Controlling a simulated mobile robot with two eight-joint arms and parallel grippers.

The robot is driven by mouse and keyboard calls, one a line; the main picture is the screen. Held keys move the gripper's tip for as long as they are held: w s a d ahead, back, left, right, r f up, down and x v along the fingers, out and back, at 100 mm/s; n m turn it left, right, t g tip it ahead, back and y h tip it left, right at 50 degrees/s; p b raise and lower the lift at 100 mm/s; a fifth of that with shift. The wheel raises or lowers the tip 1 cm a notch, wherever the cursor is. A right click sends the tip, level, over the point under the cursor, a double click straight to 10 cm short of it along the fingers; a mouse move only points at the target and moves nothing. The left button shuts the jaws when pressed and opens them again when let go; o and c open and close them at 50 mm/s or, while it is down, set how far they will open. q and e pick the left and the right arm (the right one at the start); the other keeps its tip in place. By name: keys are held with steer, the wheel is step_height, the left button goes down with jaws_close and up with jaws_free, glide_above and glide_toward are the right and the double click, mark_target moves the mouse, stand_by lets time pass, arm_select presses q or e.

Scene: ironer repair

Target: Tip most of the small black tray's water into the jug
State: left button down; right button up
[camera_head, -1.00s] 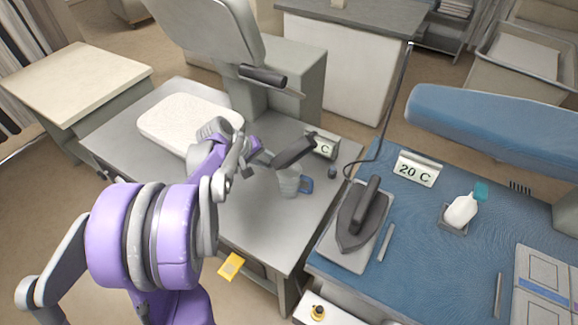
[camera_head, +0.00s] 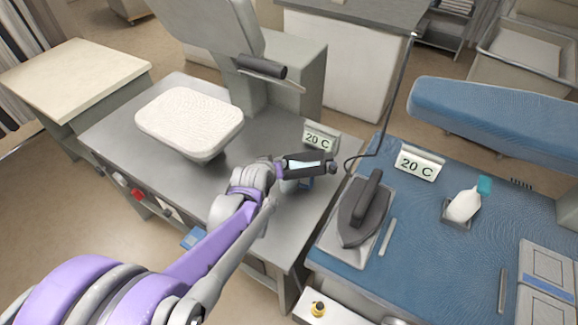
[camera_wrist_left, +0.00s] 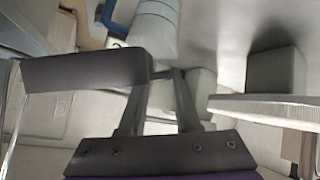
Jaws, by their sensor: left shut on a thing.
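The small black tray (camera_head: 304,163) is held by my left gripper (camera_head: 279,169), whose fingers are closed on its near end. A pale, bluish patch shows inside the tray, which looks close to level; I cannot tell how much water is in it. In the left wrist view the tray (camera_wrist_left: 85,70) is a dark bar at the fingertips (camera_wrist_left: 160,75). The pale jug (camera_head: 290,186) stands on the grey table just below the tray, mostly hidden by tray and gripper. A blue part beside it looks like its handle. My right gripper is not in view.
A white padded board (camera_head: 190,120) lies left on the grey table. The press with its dark handle (camera_head: 262,67) stands behind. A "20 C" sign (camera_head: 320,137) is close behind the tray. An iron (camera_head: 362,210) and spray bottle (camera_head: 464,205) stand on the blue table.

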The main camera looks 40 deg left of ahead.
arm_select(q)
steer(key=shift+s+d+f+m+t+y+b, duration=0.15)
steer(key=shift+s+d+m+t+y+b, duration=0.1)
steer(key=shift+d+y+b, duration=0.35)
steer(key=shift+s+d+f+m+t+y+b, duration=0.1)
steer(key=shift+d+m+t+y+b, duration=0.25)
steer(key=shift+d, duration=0.35)
steer(key=shift+s+d+r+m+t+y+p, duration=0.15)
steer(key=shift+d+r+y+p, duration=0.25)
steer(key=shift+r, duration=0.3)
steer(key=shift+s+d+r+m+t+y+p, duration=0.15)
steer(key=shift+d+r+y+p, duration=0.2)
steer(key=shift+r, duration=0.35)
steer(key=shift+d, duration=0.1)
